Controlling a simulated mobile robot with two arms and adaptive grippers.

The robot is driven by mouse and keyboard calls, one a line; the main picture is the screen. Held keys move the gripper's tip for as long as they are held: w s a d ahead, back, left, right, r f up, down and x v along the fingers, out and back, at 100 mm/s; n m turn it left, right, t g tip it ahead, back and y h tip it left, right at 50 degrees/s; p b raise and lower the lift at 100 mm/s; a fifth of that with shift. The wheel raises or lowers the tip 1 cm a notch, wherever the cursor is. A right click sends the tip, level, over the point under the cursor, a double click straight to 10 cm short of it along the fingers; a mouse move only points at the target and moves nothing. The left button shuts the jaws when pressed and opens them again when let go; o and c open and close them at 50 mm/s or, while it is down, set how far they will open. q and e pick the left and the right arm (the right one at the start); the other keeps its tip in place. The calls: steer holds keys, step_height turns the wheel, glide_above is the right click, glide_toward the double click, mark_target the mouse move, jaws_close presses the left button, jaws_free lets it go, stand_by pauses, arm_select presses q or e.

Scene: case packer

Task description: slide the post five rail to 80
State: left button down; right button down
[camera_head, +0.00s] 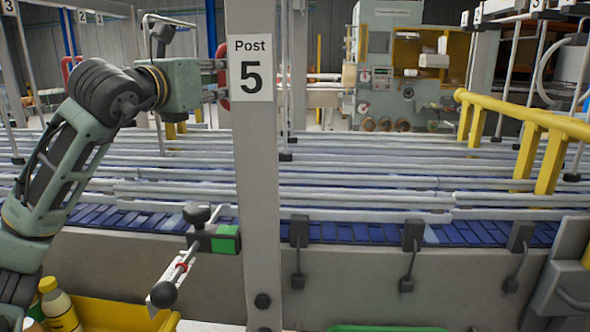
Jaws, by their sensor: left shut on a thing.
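The Post 5 upright (258,190) is a grey column with a white "Post 5" sign (251,68). At its left side sits a clamp with a black knob (198,213) and a green block (227,239). A pale scale bar with a red mark (181,266) runs from it to a black ball knob (163,293). The scale numbers are too small to read. Long pale guide rails (370,197) run behind the post. My left gripper (222,81) points right at sign height, well above the clamp. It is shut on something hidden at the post. My right gripper is out of view.
A blue conveyor belt (350,232) lies under the rails. Black brackets (412,236) line the front panel (360,280). A yellow guard rail (530,116) stands at right. A yellow bin (115,315) with a bottle (58,306) is at lower left.

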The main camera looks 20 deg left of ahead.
arm_select(q)
steer(key=shift+s, duration=0.15)
steer(key=shift+s+d, duration=0.1)
steer(key=shift+s+b, duration=0.25)
steer(key=shift+b, duration=0.05)
steer(key=c, duration=1.6)
jaws_free()
